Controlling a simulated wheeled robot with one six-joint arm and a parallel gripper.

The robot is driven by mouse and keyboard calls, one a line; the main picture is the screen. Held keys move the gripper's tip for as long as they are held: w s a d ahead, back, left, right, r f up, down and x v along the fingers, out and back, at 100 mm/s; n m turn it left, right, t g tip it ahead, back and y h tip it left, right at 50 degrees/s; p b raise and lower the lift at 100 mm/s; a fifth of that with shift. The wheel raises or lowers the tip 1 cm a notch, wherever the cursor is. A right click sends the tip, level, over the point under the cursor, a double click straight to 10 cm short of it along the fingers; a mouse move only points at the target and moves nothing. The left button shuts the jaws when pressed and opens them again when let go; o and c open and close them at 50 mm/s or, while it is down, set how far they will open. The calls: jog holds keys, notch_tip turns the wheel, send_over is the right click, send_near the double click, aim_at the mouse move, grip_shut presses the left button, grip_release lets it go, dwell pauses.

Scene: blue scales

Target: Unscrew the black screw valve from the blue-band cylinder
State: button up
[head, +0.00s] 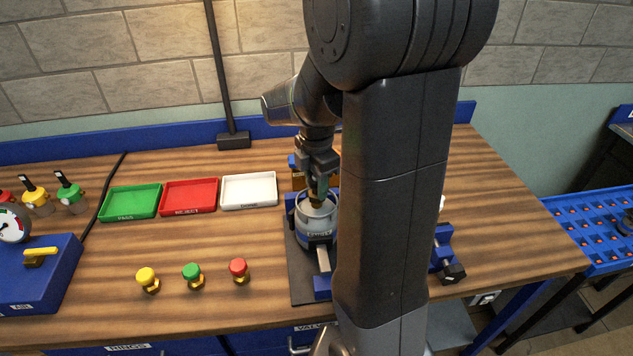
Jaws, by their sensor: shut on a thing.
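The blue-band cylinder (314,229) is a short grey-white vessel with a collar. It stands upright in a blue clamp fixture on a dark base plate (302,288), left of my arm. My gripper (318,192) points straight down into the cylinder's collar from above. Its fingers are closed around the valve (317,203) at the cylinder's top, of which a little brass shows. The valve's black knob is hidden between the fingers. I cannot tell how far the valve is screwed in.
Green (130,202), red (189,196) and white (249,191) trays stand left of the cylinder. Yellow (147,279), green (193,275) and red (239,270) knobbed valves stand near the front edge. A blue gauge box (38,276) is far left. My arm hides much of the bench's right side.

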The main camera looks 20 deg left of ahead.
jog(key=shift+r+p, duration=0.45)
jog(key=shift+r, duration=0.2)
jog(key=shift+r, duration=0.1)
jog(key=shift+r+p, duration=0.65)
jog(key=shift+r, duration=1.7)
